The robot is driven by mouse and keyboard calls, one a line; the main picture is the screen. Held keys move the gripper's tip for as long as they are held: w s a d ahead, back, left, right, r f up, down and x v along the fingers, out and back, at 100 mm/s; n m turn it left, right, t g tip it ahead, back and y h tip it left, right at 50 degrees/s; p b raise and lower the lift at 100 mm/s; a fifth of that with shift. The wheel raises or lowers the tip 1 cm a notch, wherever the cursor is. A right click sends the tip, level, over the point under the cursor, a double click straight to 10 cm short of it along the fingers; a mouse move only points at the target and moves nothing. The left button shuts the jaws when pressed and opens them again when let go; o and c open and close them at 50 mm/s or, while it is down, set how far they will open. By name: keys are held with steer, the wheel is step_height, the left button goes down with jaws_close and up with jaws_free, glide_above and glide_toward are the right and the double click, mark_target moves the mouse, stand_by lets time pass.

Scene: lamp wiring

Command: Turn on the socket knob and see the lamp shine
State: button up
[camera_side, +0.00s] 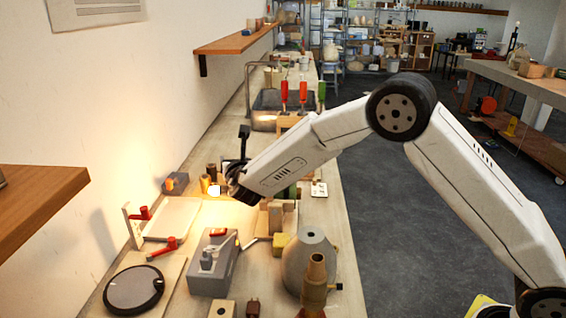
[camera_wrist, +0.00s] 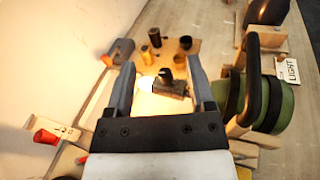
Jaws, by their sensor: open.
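In the wrist view a bright white bulb (camera_wrist: 146,84) glows and lights the board around it. It also shines in the side view (camera_side: 214,190), casting warm light on the bench and wall. A small dark socket (camera_wrist: 175,88) with a black knob (camera_wrist: 166,74) on it lies right of the bulb, between my fingers. My gripper (camera_wrist: 161,64) is open, with a gap visible on both sides of the knob. In the side view my gripper (camera_side: 230,184) is low over the bench beside the bulb, and the arm's end hides the socket.
Dark and brass cylinders (camera_wrist: 154,38) stand beyond the fingertips. A green round object (camera_wrist: 272,104) and a "LIGHT" card (camera_wrist: 288,70) are at right.

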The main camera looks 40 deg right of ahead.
step_height(320, 180, down, 10)
steer(key=n+t, duration=0.1)
steer(key=shift+a+r+n+t, duration=0.15)
steer(key=shift+a+n+t, duration=0.15)
steer(key=shift+t, duration=0.1)
steer(key=shift+d, duration=0.1)
steer(key=shift+x, duration=3.8)
steer(key=shift+c, duration=0.2)
jaws_close()
